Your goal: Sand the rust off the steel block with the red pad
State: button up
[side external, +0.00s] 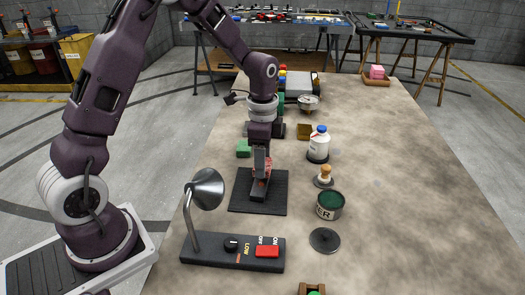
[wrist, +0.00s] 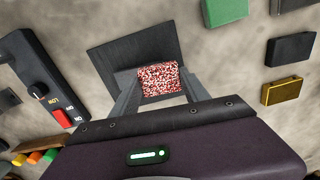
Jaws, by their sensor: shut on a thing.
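My gripper (side external: 261,172) points down over the dark mat (side external: 240,203). It is shut on the red pad (side external: 261,165), which looks speckled red and white between the fingers in the wrist view (wrist: 160,80). No rust can be made out at this size.
A lamp (side external: 207,188) stands on a switch panel (side external: 215,252) at front left. A green block (side external: 243,148) lies behind the mat. The table's right side is clear.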

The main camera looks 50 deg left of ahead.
aim_at(257, 194)
jog(key=shift+s+d+f, duration=0.2)
jog(key=shift+f, duration=0.2)
jog(key=shift+s+d+f, duration=0.15)
jog(key=shift+f, duration=0.2)
jog(key=shift+c, duration=0.8)
jog(key=shift+s+d, duration=1)
jog(key=shift+s, duration=0.2)
jog(key=shift+s+d, duration=0.95)
jog(key=shift+s, duration=0.2)
jog(key=shift+w+a, duration=1.1)
jog(key=shift+w, duration=0.2)
jog(key=shift+w+a, duration=1.1)
jog(key=shift+w, duration=0.2)
jog(key=shift+w+a+r, duration=0.15)
jog(key=shift+r, duration=4)
